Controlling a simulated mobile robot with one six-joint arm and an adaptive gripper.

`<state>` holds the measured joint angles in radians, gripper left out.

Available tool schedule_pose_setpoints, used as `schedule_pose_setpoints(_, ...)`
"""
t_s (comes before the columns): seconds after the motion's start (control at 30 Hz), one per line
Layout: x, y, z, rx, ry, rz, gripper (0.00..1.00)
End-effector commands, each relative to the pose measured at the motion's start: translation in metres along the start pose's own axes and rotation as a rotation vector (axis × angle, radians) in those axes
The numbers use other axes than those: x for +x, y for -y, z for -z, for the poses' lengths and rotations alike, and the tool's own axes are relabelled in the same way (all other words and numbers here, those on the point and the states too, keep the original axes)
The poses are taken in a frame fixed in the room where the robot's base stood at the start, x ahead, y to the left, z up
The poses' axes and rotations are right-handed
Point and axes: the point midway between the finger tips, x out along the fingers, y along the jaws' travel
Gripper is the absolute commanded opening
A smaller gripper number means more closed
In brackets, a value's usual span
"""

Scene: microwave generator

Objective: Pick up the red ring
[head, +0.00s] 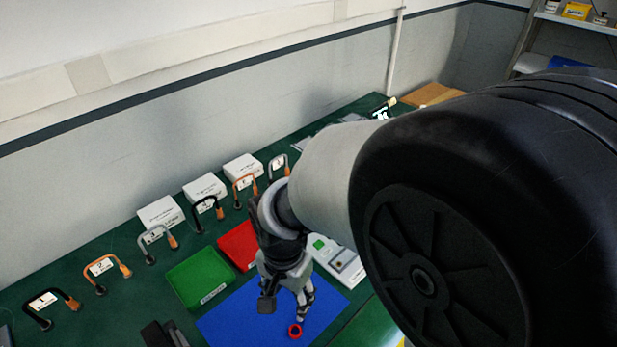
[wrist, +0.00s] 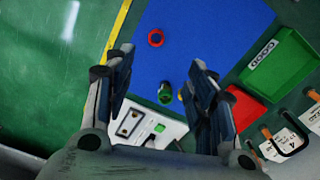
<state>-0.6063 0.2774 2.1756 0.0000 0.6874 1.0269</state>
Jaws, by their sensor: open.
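The red ring (head: 295,330) lies on the blue mat (head: 240,318) near its front edge in the head view. In the wrist view the red ring (wrist: 156,38) lies flat on the blue mat (wrist: 205,50), ahead of the fingertips and a little left of the middle between them. My gripper (head: 304,300) is above the mat, just behind the ring in the head view. In the wrist view my gripper (wrist: 160,68) is open, with nothing held between its fingers. The ring is fully visible and apart from the fingers.
A small green object (wrist: 165,93) shows between my fingers. A white device (wrist: 150,125) lies beside the mat. A green tray (head: 200,278) and a red tray (head: 238,246) stand behind the mat. Numbered cables and white boxes (head: 160,214) line the wall side.

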Motion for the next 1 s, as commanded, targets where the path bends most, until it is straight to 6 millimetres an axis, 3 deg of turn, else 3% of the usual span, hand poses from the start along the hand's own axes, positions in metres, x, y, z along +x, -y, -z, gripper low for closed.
schedule_pose_setpoints(0.4, 0.092, -0.003, 0.000, 0.001, 0.003, -0.004, 0.51)
schedule_pose_setpoints(0.53, 0.107, -0.002, 0.000, 0.001, 0.002, -0.003, 0.51)
schedule_pose_setpoints(0.77, 0.118, -0.003, 0.001, 0.001, 0.001, -0.001, 0.51)
schedule_pose_setpoints(1.0, 0.153, -0.007, 0.002, 0.001, 0.002, -0.003, 0.51)
